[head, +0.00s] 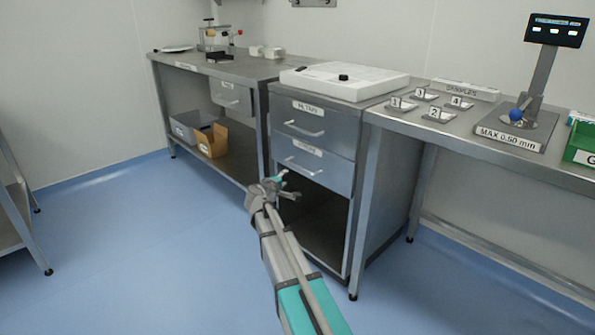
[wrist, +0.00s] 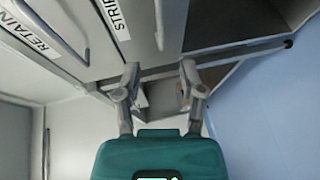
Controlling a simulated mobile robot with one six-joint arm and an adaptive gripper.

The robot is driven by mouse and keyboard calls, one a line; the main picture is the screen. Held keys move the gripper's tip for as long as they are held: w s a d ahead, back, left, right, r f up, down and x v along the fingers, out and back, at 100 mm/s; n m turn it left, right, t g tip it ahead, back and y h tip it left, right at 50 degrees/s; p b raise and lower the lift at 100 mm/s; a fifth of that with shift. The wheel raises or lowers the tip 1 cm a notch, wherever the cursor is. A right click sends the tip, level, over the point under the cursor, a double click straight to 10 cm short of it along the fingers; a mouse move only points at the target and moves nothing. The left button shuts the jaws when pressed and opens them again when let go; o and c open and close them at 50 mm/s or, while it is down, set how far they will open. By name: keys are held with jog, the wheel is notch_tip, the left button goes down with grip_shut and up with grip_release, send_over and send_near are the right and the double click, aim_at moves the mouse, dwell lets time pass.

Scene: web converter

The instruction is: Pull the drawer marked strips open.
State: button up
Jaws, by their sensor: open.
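The strips drawer (head: 318,174) is the lower of two drawers in the steel cabinet, and its front looks shut and flush. Its bar handle (head: 303,169) runs across the front. In the wrist view the strips label (wrist: 116,17) is partly cut off, with the handle (wrist: 159,24) to its right. My gripper (head: 283,186) is just in front of and below that handle. In the wrist view its two fingers (wrist: 160,72) are apart and empty. The handle lies beyond the fingertips, in line with the gap, with no contact visible.
The retain drawer (head: 315,128) with its own handle (head: 305,130) sits directly above, also shut. An open shelf bay (head: 325,232) is below. A bench leg (head: 364,220) stands to the right. The blue floor (head: 140,235) left of my arm is clear.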

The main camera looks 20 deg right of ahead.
aim_at(299, 167)
jog(key=shift+w+d, duration=0.1)
jog(key=b+x, duration=0.2)
jog(key=x, duration=1.1)
jog(key=shift+w+d+f+b, duration=0.1)
jog(key=shift+w+d+b, duration=0.1)
jog(key=shift+d+b, duration=0.1)
jog(key=shift+a, duration=0.1)
jog(key=shift+c, duration=0.2)
grip_shut()
